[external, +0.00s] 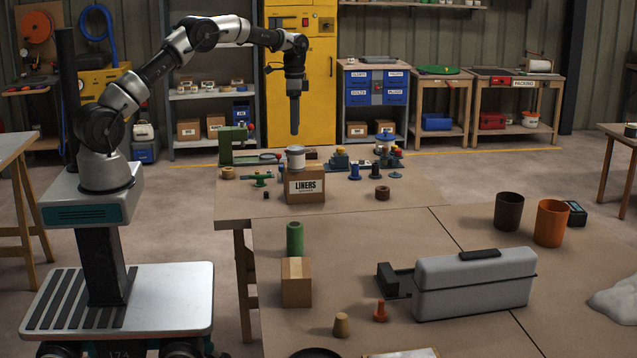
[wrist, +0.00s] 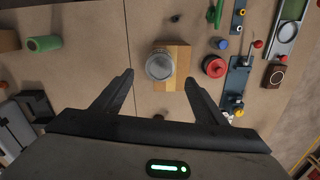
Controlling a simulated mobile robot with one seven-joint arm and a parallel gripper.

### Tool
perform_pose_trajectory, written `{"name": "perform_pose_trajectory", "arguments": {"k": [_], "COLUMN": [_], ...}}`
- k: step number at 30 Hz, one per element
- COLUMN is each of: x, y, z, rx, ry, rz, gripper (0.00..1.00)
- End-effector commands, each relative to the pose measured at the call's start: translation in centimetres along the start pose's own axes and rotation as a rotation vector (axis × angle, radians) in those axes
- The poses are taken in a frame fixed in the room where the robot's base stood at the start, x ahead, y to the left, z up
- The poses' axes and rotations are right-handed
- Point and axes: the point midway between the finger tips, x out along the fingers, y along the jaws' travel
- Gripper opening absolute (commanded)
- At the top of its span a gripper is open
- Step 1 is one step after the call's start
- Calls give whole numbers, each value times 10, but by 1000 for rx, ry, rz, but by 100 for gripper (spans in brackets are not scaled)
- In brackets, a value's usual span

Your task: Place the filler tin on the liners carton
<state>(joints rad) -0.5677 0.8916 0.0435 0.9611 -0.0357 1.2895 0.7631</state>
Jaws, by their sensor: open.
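The filler tin (external: 295,158) is a pale grey tin with a light lid, standing upright on top of the brown liners carton (external: 306,188). The carton stands on the far table with its LINERS label facing the camera. In the wrist view the tin (wrist: 160,64) shows from above, over the carton (wrist: 183,66) with its lighter tape strip. My gripper (external: 295,130) points down above the tin, with a small gap to it. In the wrist view my gripper (wrist: 158,77) is open and empty, and the tin appears between the fingertips, not touched by them.
Blue and red parts (external: 355,171) and a dark ring (external: 382,193) stand right of the carton. A green part (external: 262,179) stands left. A green cylinder (external: 295,238), a small box (external: 296,282) and a grey case (external: 475,284) stand on the nearer table.

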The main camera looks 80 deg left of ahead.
Motion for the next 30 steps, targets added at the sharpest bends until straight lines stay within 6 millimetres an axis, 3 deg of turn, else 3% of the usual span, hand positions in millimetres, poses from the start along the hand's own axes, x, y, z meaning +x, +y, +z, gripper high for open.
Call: {"name": "perform_pose_trajectory", "arguments": {"k": [4, 7, 11, 14, 18, 21, 25, 30], "x": [-5, -28, -85, -129, -174, -194, -201, -185], "y": [3, 21, 74, 129, 206, 258, 317, 371], "z": [-1, -5, -7, 4, 36, 69, 120, 184], "rx": [0, -5, -22, -41, -68, -86, -107, -131], "ry": [4, 22, 72, 124, 202, 261, 339, 427], "rz": [-3, -16, -46, -68, -86, -91, -86, -64], "gripper": [66, 66, 66, 66, 66, 66, 66, 66]}}
